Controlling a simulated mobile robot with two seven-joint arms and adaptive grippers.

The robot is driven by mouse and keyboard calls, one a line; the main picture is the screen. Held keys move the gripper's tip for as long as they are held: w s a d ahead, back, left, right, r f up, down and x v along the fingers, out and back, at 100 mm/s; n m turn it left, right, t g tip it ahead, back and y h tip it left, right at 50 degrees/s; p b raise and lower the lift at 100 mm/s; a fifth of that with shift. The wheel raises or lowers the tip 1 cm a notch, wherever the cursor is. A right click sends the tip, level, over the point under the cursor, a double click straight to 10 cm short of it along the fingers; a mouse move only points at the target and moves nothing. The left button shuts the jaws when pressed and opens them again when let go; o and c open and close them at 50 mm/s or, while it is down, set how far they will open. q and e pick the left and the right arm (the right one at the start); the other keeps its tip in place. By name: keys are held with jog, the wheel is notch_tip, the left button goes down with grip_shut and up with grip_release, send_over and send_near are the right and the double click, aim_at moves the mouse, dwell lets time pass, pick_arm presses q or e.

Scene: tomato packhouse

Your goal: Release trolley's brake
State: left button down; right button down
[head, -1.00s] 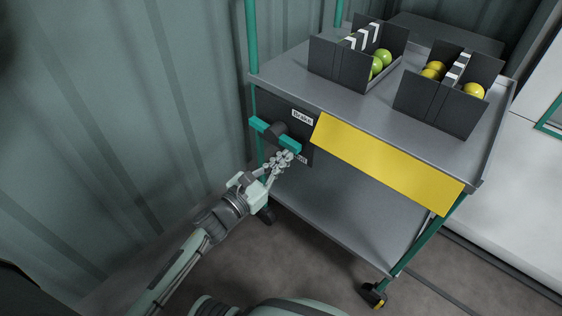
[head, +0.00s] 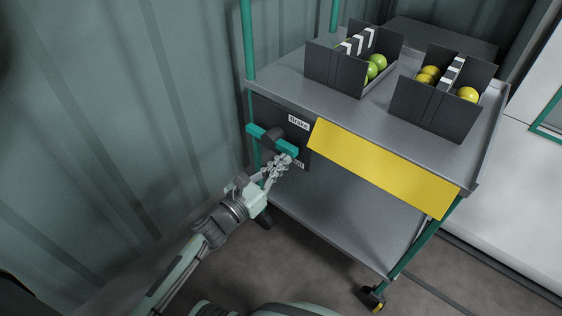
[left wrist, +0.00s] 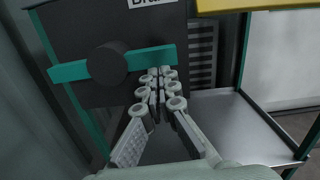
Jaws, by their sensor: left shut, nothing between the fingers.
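The trolley (head: 335,185) stands ahead with a dark brake panel at its left end, under a "Brake" label (head: 299,122). A teal brake handle (head: 258,131) with a dark round hub lies nearly level across the panel, its right end slightly lower in the head view. My left gripper (head: 284,160) is shut and empty, its fingertips just below the handle's right end. In the left wrist view the teal handle (left wrist: 75,71) runs across behind the fingertips (left wrist: 160,72); I cannot tell whether they touch it. A lower label is partly hidden by the gripper. My right gripper is not in view.
A yellow panel (head: 385,167) hangs on the trolley's front edge. Two dark boxes (head: 335,66) (head: 432,105) with green and yellow tomatoes stand on the top shelf. A corrugated wall (head: 120,110) is close on the left. A caster (head: 371,297) stands at the front right.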

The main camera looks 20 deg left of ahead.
pick_arm(q)
notch_tip(320, 180, up, 2)
jog(key=n+p, duration=0.1)
jog(key=n, duration=0.2)
jog(key=shift+d+r, duration=0.1)
jog(key=shift+d, duration=0.05)
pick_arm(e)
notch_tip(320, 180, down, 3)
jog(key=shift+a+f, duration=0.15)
pick_arm(q)
jog(key=shift+r, duration=0.1)
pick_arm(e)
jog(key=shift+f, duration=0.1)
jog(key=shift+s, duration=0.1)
